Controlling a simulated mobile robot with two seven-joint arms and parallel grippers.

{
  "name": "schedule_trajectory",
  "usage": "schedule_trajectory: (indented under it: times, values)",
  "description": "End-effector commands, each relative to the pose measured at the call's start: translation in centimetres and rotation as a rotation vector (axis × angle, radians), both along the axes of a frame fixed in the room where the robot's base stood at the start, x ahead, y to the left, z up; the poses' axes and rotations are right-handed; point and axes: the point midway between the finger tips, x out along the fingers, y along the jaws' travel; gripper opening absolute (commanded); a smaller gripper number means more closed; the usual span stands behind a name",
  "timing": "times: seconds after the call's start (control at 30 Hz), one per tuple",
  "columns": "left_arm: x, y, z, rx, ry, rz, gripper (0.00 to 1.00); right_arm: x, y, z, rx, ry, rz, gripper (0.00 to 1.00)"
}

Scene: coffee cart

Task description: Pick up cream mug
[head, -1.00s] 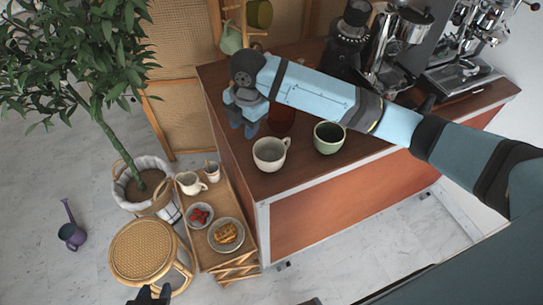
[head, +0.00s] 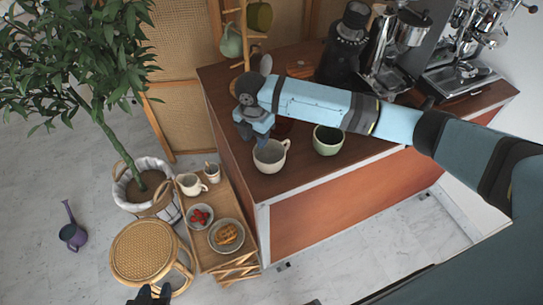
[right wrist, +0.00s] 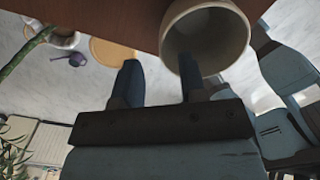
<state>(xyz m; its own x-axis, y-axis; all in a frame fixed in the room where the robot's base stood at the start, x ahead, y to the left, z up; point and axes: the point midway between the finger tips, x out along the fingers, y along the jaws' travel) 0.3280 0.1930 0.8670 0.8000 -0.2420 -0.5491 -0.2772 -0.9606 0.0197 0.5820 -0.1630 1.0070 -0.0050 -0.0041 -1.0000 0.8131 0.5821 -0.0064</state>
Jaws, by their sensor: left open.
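The cream mug (head: 270,159) stands upright on the counter near its left front corner, its handle toward the back right. In the right wrist view the cream mug (right wrist: 222,42) shows its wide mouth. My right gripper (right wrist: 160,62) is open at the mug's rim. One finger overlaps the mouth and the other is outside, with the near wall seemingly between them; contact cannot be told. In the head view my right gripper (head: 259,137) is at the mug's back left side. My left gripper (head: 149,294) is at the bottom edge, open and away from the counter.
A green mug (head: 328,142) stands right of the cream mug. A grinder (head: 345,45) and espresso machines are behind. A side shelf (head: 221,190) with another cream mug (head: 190,185), bowls and food is left, beside a stool (head: 143,252) and potted plant.

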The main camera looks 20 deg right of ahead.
Motion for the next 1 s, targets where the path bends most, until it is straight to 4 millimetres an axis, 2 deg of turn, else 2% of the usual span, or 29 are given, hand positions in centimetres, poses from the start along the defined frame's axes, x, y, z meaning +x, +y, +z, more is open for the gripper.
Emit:
schedule_trajectory:
  times: [0.1, 0.23, 0.53, 0.7, 1.0]
  values:
    - [0.0, 0.1, 0.8, 0.002, -0.001, 0.001, 0.43, -0.4, -0.4, -1.7, -0.002, 0.003, -0.002, 0.38]
    - [0.1, 0.2, 0.8, 0.003, -0.004, 0.005, 0.43, -0.4, -0.4, -3.4, 0.000, 0.002, -0.002, 0.38]
    - [0.0, 0.4, 0.6, 0.005, -0.001, 0.008, 0.43, -0.4, -0.4, -4.0, 0.000, 0.000, -0.001, 0.38]
    - [0.0, 0.4, 0.6, 0.005, 0.001, 0.007, 0.43, -0.4, -0.4, -4.0, 0.000, 0.000, -0.001, 0.00]
    - [-0.1, 0.2, 0.7, 0.002, 0.001, 0.005, 0.43, -0.3, -0.4, -3.9, 0.000, -0.001, -0.001, 0.00]
